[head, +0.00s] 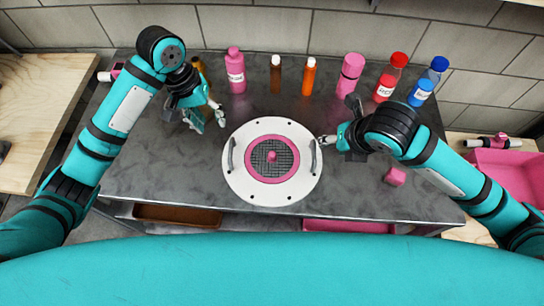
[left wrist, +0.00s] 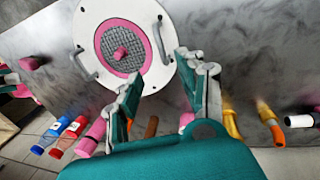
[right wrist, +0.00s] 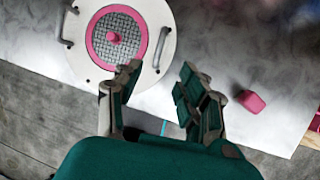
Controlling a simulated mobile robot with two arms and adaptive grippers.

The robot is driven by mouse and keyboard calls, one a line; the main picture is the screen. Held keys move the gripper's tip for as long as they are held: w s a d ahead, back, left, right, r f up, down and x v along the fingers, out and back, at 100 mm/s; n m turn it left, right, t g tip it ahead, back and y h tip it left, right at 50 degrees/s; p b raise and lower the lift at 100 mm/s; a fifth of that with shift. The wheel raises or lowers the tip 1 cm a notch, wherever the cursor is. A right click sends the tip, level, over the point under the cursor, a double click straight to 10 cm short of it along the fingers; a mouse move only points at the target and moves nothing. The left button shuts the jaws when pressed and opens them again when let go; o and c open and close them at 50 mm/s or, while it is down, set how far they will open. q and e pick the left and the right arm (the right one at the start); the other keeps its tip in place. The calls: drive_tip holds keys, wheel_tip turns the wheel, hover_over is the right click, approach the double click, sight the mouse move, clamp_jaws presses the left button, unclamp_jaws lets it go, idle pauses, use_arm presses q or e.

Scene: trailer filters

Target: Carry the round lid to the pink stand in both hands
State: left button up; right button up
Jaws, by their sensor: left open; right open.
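The round lid (head: 237,180) is a white disc with a pink ring, a grey mesh centre, a pink knob and two grey side handles. It lies flat on the dark grey table in the head view. My left gripper (head: 211,118) is open and empty above the table, up and left of the lid. My right gripper (head: 330,140) is close to the lid's right edge, near the right handle (head: 313,157). The right wrist view shows its jaws (right wrist: 160,70) open, with nothing between them. I see no clear pink stand; a pink crate (head: 520,172) is at the far right.
Along the table's back stand a pink bottle (head: 236,72), brown and orange bottles, a pink cylinder (head: 349,75), a red bottle (head: 388,85) and a blue bottle (head: 424,88). A small pink block (head: 395,176) lies right of the lid. The table's left front is clear.

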sight(230, 150)
use_arm(q)
drive_tip(key=d+f, duration=0.1)
drive_tip(key=f, duration=0.4)
drive_tip(key=d+f, duration=0.1)
drive_tip(key=f, duration=0.4)
drive_tip(key=d+f, duration=0.1)
drive_tip(key=f, duration=0.4)
drive_tip(key=shift+s+f, duration=0.1)
drive_tip(key=shift+f, duration=0.2)
use_arm(e)
drive_tip(key=x, duration=1.5)
drive_tip(key=shift+w+f, duration=0.1)
drive_tip(key=shift+f, duration=0.3)
use_arm(q)
drive_tip(key=c, duration=0.8)
use_arm(e)
drive_tip(key=c, duration=0.8)
use_arm(q)
clamp_jaws()
use_arm(e)
clamp_jaws()
use_arm(q)
drive_tip(key=shift+r, duration=0.15)
use_arm(e)
drive_tip(key=shift+r, duration=0.1)
